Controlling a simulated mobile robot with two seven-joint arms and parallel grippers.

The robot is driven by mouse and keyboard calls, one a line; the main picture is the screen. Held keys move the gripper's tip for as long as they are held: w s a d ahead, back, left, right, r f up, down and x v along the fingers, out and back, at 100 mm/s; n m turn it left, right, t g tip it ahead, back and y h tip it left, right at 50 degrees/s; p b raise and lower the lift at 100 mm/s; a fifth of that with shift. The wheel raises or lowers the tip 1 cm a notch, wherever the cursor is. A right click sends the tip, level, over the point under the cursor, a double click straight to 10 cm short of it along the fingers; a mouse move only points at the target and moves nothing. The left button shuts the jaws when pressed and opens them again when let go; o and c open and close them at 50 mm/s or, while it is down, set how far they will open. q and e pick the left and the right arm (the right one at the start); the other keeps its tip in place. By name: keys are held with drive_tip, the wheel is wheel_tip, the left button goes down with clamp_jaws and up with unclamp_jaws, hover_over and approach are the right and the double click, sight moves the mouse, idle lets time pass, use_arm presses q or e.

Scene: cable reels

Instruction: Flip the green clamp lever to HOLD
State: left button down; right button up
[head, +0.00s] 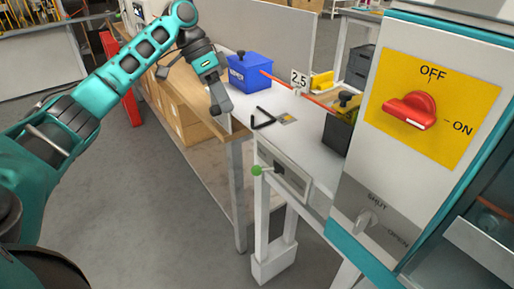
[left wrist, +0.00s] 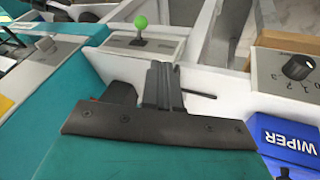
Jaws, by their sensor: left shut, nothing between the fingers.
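The green clamp lever (head: 257,170) shows in the head view as a green ball on a short rod, sticking out left from a pale plate (head: 284,168) on the white bench front. In the left wrist view the green ball (left wrist: 140,22) stands beyond my fingers, clear of them. No HOLD marking can be read in either view. My left gripper (head: 221,105) hangs above and left of the lever in the head view, apart from it. Its fingers are shut and empty; they also show in the left wrist view (left wrist: 162,85). My right gripper is in neither view.
A red cable runs past a 25 tag (head: 299,79). A cabinet with a red OFF/ON switch (head: 409,110) stands at right. Open floor lies left of the bench.

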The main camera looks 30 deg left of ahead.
use_arm(q)
drive_tip(key=shift+s, duration=0.1)
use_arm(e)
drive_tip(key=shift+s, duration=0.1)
use_arm(q)
drive_tip(key=b, duration=0.1)
approach(255, 166)
drive_tip(key=w+f, duration=0.3)
drive_tip(key=f, duration=0.2)
drive_tip(key=shift+s+d+f, duration=0.65)
drive_tip(key=shift+d+f, duration=0.15)
drive_tip(key=shift+d, duration=0.15)
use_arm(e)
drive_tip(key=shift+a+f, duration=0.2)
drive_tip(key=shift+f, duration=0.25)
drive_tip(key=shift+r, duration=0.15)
use_arm(q)
drive_tip(key=shift+s+d+r+n+p, duration=0.1)
drive_tip(key=shift+s+n+p, duration=0.1)
drive_tip(key=shift+n+p, duration=0.15)
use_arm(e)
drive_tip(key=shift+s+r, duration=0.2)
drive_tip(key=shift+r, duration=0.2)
